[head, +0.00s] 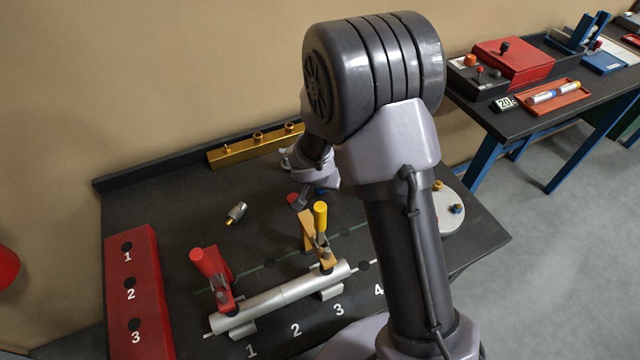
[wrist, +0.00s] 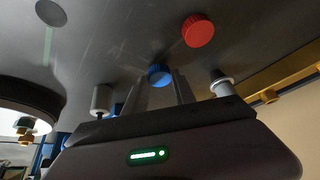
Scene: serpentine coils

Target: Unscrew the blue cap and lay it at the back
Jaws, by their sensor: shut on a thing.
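The blue cap (wrist: 160,74) is between the fingertips of my gripper (wrist: 158,80) in the wrist view. My gripper is shut on it. In the head view my gripper (head: 312,192) is low over the back part of the dark table, partly hidden by a clamp and my arm. A little of the blue cap (head: 320,190) shows there. I cannot tell whether the cap touches the table. A red cap (wrist: 198,30) lies on the table close by, apart from the fingers; it also shows in the head view (head: 295,200).
A silver pipe (head: 280,295) lies in front, with a red-handled clamp (head: 206,264) and a yellow-handled clamp (head: 320,218). A small metal cylinder (head: 236,212) lies left of my gripper. A brass rail (head: 245,151) runs along the back. A grey disc (head: 447,218) is at right.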

